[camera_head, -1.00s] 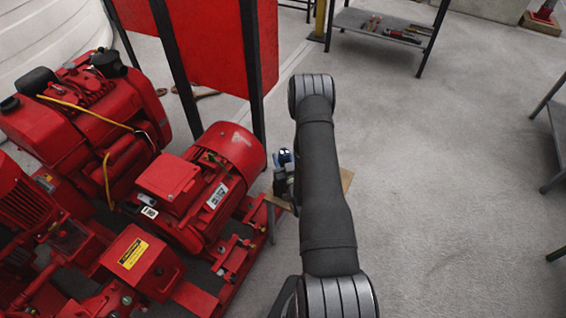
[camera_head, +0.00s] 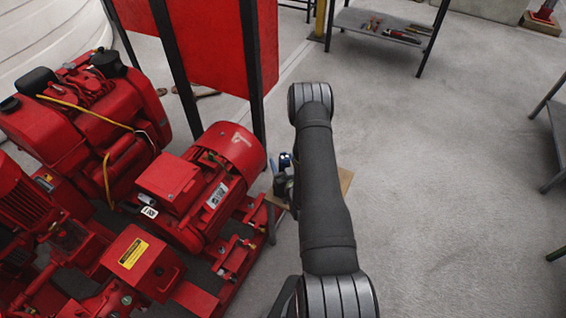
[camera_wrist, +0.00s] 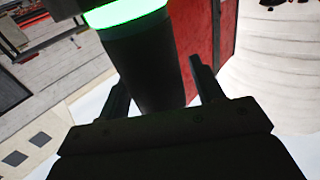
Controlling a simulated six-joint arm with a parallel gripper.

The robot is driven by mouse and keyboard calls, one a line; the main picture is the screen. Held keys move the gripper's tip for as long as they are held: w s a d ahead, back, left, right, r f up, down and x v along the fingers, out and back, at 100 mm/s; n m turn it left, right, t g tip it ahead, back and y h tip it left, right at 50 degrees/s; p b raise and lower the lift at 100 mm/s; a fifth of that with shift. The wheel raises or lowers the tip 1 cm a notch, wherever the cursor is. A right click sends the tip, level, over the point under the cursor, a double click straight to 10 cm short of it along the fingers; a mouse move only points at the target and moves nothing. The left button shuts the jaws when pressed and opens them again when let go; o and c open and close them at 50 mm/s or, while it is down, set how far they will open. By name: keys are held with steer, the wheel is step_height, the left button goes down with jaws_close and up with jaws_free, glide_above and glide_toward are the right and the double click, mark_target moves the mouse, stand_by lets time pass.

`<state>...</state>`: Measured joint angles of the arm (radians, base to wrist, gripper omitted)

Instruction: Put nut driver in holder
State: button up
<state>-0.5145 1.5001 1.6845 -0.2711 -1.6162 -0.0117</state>
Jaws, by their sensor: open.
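My gripper (camera_wrist: 158,72) shows in the wrist view with its two fingers spread apart. A dark cylinder with a glowing green ring stands between and beyond the fingers; I cannot tell whether it is part of my own arm. No tool is visibly clamped. In the head view my arm hides most of the area around the gripper. A small blue and dark item (camera_head: 284,160) shows just left of the arm, too small to identify. I cannot clearly pick out the nut driver or its holder.
A red pumpset (camera_head: 195,190) fills the left, with a red panel (camera_head: 210,45) on dark posts behind it. A brown board (camera_head: 346,179) shows partly behind my arm. A grey shelf (camera_head: 350,18) with several tools stands at the back.

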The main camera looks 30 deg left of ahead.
steer(key=v, duration=1.2)
steer(key=shift+r, duration=0.15)
steer(key=shift+r+x, duration=0.4)
steer(key=shift+x, duration=1.6)
steer(key=shift+r+x, duration=0.4)
steer(key=shift+x, duration=1.6)
steer(key=shift+r+x, duration=0.4)
steer(key=shift+x, duration=1.6)
steer(key=shift+f, duration=0.15)
